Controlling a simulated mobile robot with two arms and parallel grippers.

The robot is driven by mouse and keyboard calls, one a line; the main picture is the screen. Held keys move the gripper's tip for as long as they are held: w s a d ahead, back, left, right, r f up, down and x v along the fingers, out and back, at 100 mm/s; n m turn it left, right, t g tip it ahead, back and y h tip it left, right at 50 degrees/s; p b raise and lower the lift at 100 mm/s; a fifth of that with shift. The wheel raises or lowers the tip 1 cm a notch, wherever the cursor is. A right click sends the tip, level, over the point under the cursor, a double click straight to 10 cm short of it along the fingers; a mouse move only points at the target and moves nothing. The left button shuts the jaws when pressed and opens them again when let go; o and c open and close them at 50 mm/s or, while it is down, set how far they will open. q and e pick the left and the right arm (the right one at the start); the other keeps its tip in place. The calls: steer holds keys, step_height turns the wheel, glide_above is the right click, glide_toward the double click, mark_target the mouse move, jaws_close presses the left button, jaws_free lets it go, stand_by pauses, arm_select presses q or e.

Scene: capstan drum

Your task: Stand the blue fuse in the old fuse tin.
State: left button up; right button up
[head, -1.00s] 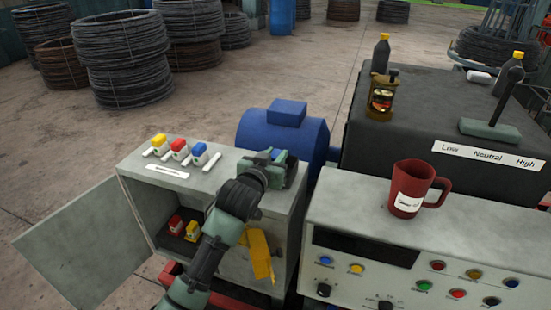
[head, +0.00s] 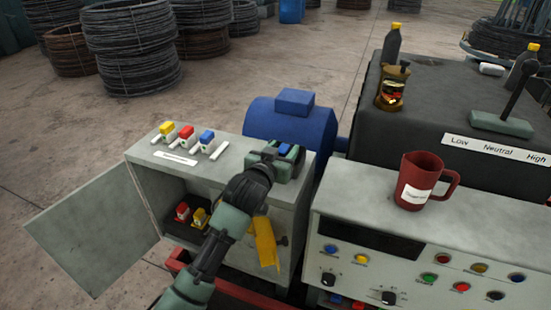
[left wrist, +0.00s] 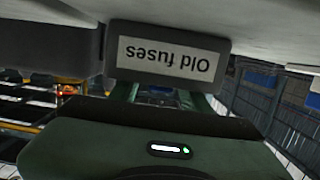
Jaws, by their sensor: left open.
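A small blue block, which looks like the blue fuse (head: 285,149), shows between the fingers of my left gripper (head: 284,158) at the right end of the grey cabinet's top. My left gripper is open around it. In the left wrist view, the grey old fuse tin (left wrist: 105,60) has its label "Old fuses" upside down, close in front of the gripper. A bit of blue (left wrist: 160,90) shows between the fingers there. The gripper hides most of the tin in the head view, and I cannot tell how deep the fuse sits.
Yellow (head: 167,128), red (head: 187,132) and blue (head: 207,138) fuses stand in a row on the cabinet top (head: 225,170). Red and yellow fuses (head: 199,216) are inside the open cabinet. A blue motor (head: 300,120) is behind; a red mug (head: 420,180) stands on the console to the right.

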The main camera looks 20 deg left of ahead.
arm_select(q)
steer(key=s, duration=0.3)
steer(key=s+r+b, duration=0.1)
steer(key=s, duration=0.2)
steer(key=s+r+b, duration=0.1)
steer(key=s, duration=0.3)
steer(key=shift+s+a, duration=0.1)
steer(key=shift+a, duration=0.1)
steer(key=shift+s+r, duration=0.1)
steer(key=shift+s, duration=0.4)
stand_by(1.1)
